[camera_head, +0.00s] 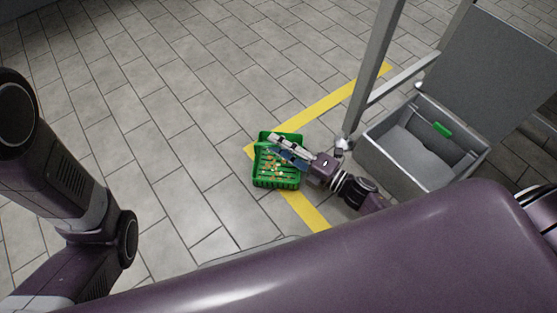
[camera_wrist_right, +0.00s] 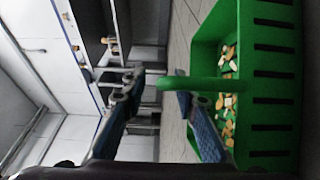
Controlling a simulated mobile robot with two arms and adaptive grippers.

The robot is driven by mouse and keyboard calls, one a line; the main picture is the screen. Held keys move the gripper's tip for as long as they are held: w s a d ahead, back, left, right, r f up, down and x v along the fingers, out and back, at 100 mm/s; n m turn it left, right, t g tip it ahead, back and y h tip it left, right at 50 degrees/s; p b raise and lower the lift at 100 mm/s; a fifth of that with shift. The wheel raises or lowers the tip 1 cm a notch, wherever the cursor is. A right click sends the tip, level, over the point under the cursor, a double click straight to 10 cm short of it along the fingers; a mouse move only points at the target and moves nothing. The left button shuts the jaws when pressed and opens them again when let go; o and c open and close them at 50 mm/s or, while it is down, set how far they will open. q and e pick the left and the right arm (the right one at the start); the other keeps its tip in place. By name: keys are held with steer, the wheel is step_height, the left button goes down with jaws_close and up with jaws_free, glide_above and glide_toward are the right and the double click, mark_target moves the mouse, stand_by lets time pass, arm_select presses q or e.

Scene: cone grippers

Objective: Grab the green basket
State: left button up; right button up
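In the right wrist view the basket (camera_wrist_right: 275,75) fills the right side. Its green handle (camera_wrist_right: 200,84) sticks out across the tip of one finger, its end in the gap between the fingers. The right gripper (camera_wrist_right: 155,85) is open there, its blue-padded fingers apart. My left arm shows at the left of the head view, but its gripper is out of view.
A grey open box (camera_head: 425,165) with a raised lid and a small green part (camera_head: 442,129) stands right of the basket. A grey post (camera_head: 372,75) rises beside it. Yellow tape (camera_head: 325,102) forms a corner on the floor. The floor to the left is clear.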

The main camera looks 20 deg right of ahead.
jaws_close()
stand_by(0.4)
